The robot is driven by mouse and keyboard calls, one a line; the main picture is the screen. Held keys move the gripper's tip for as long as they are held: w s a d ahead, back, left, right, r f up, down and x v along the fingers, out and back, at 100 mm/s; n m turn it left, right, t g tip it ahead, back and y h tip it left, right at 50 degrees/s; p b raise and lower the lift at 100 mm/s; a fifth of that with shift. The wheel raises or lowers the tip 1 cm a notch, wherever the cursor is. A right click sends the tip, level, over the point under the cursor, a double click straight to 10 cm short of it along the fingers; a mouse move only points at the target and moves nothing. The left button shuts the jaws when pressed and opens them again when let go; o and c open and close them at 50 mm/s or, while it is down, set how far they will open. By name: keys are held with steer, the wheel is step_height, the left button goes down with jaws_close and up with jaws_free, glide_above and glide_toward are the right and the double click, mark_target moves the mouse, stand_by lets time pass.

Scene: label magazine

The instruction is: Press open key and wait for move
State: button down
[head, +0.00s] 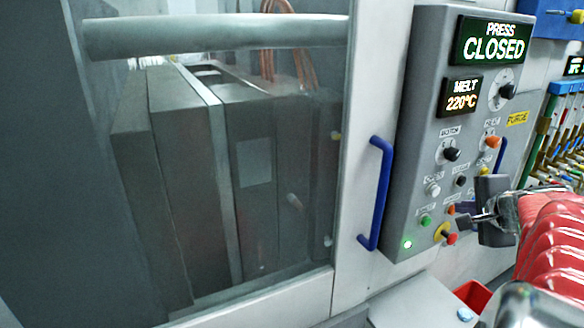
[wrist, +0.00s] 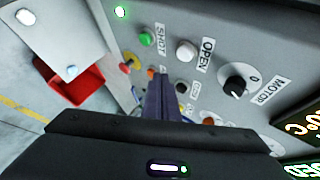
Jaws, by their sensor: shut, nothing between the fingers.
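The grey control panel (head: 412,165) stands right of the press window. Its screen (head: 493,42) reads "PRESS CLOSED". The open key is a white round button (wrist: 186,51) beside the label "OPEN" in the wrist view; a white button (head: 433,188) shows on the panel in the head view. My gripper (head: 462,222) is shut and empty, in front of the panel's lower right. In the wrist view the fingertips (wrist: 162,80) lie below and left of the open key, apart from it in the picture. Their gap to the panel is unclear.
A green button (wrist: 146,39), a motor knob (wrist: 237,85) and a red-and-yellow stop button (head: 446,234) are close by. A blue door handle (head: 378,192) stands left of the panel. A second screen (head: 461,96) reads "MELT 220°C". A red bin (wrist: 77,87) is below.

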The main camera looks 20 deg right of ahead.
mark_target(435, 191)
steer(key=shift+w+a, duration=0.15)
steer(key=shift+w, duration=1.7)
steer(key=shift+w, duration=0.2)
stand_by(0.5)
steer(key=shift+w, duration=0.25)
